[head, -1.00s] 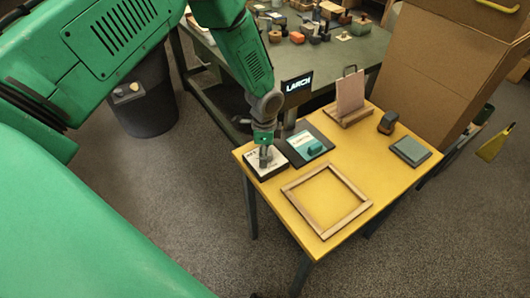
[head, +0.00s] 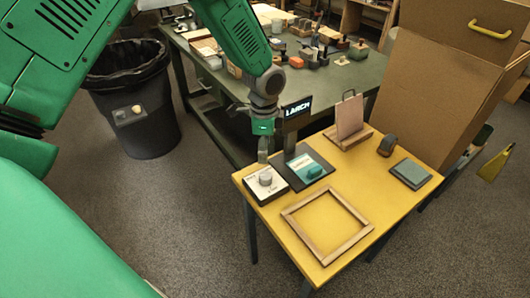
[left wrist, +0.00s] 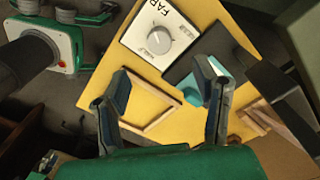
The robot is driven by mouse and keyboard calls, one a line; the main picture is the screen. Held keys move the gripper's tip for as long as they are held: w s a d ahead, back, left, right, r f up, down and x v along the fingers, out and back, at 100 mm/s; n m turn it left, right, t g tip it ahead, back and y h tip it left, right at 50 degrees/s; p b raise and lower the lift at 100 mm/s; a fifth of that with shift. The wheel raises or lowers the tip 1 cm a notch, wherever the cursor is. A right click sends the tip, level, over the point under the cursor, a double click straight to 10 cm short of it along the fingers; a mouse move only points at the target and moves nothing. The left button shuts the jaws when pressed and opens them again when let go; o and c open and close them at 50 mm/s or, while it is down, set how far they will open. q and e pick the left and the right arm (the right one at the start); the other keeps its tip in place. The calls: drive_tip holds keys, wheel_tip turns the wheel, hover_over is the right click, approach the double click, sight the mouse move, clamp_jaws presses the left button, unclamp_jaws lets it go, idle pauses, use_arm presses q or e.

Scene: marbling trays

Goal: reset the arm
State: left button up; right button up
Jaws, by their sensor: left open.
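My left arm comes in from the left of the head view. Its gripper (head: 263,150) is just above and behind a white box with a grey knob (head: 255,190) at the left corner of the yellow table (head: 290,222). In the left wrist view the gripper (left wrist: 163,82) has its two fingers spread wide, with nothing between them. The box's white face (left wrist: 138,40) lies beyond the fingers there, apart from them, with its round knob and the letters "FAR" in sight. My right gripper does not show.
On the yellow table are a wooden frame (head: 359,240), a teal item on a dark plate (head: 306,168), a wooden stand with a panel (head: 349,118), a dark stamp-like block (head: 387,146) and a grey-green pad (head: 410,173). A large cardboard box (head: 440,90) stands behind. A bin (head: 140,120) is at left.

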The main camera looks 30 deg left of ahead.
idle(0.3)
use_arm(q)
drive_tip(key=shift+f, duration=0.1)
drive_tip(key=s+d+f, duration=0.1)
drive_tip(key=s+f, duration=0.1)
drive_tip(key=s+d+f+n+b, duration=0.1)
drive_tip(key=s+f, duration=0.1)
drive_tip(key=s+d+f+n, duration=0.1)
drive_tip(key=s+f, duration=0.1)
drive_tip(key=f, duration=0.1)
drive_tip(key=shift+s+d+h, duration=0.1)
drive_tip(key=shift+d+h, duration=0.1)
drive_tip(key=shift+h, duration=0.2)
drive_tip(key=s+f+n+b, duration=0.2)
drive_tip(key=s+f+n, duration=0.2)
drive_tip(key=s, duration=0.8)
drive_tip(key=s+f+n+b, duration=0.2)
drive_tip(key=s+f+n, duration=0.3)
drive_tip(key=s, duration=0.7)
drive_tip(key=shift+d+f+n+t+y, duration=0.3)
drive_tip(key=shift+f+y, duration=0.1)
drive_tip(key=shift+f, duration=0.55)
drive_tip(key=shift+w, duration=0.15)
